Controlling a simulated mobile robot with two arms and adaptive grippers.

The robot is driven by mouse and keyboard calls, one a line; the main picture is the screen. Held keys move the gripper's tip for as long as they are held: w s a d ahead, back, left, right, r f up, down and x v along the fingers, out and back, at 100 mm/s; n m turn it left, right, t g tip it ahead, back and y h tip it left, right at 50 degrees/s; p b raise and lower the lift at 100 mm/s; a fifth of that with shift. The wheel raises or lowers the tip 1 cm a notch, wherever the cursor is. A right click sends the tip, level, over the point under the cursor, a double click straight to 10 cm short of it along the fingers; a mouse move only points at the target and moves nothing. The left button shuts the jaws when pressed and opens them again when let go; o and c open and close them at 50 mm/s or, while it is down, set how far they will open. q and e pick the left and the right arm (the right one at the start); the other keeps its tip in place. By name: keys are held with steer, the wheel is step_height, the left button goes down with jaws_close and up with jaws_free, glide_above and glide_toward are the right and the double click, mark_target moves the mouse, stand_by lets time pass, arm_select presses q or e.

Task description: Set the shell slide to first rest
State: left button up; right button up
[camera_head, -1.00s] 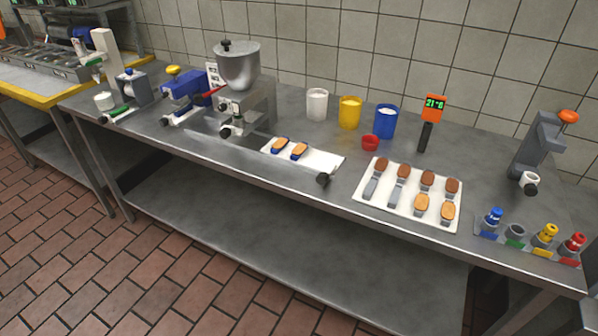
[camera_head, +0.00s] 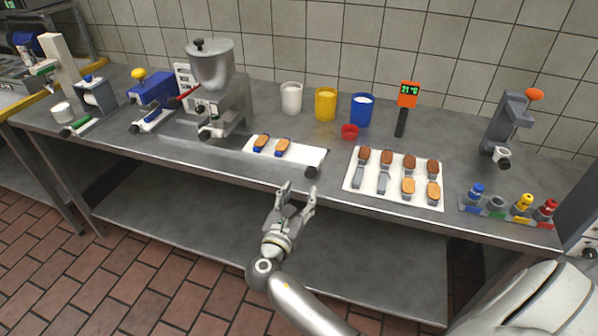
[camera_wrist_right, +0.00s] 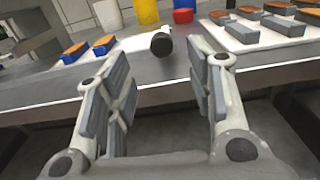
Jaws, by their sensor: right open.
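The shell slide (camera_head: 308,156) is a white plate at the front of the steel table, right of the hopper machine. Two orange-brown shells in blue holders (camera_head: 272,146) sit on its left part. Its black knob (camera_head: 312,172) is at the slide's front right corner, by the table edge. My right gripper (camera_head: 297,191) is open and empty, in front of the table edge, short of the knob. In the right wrist view the knob (camera_wrist_right: 161,44) shows beyond and between the open fingers (camera_wrist_right: 158,72), not touched. My left gripper is not in view.
The hopper machine (camera_head: 212,70) stands left of the slide. A white tray (camera_head: 350,182) with several shells lies to the right. White, yellow and blue cups (camera_head: 361,112) and a small red cup (camera_head: 349,132) stand behind. The table's front edge lies between gripper and knob.

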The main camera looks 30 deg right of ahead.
mark_target(309, 175)
steer(key=x, duration=1)
steer(key=shift+f+p, duration=0.1)
steer(key=shift+p, duration=0.3)
jaws_close()
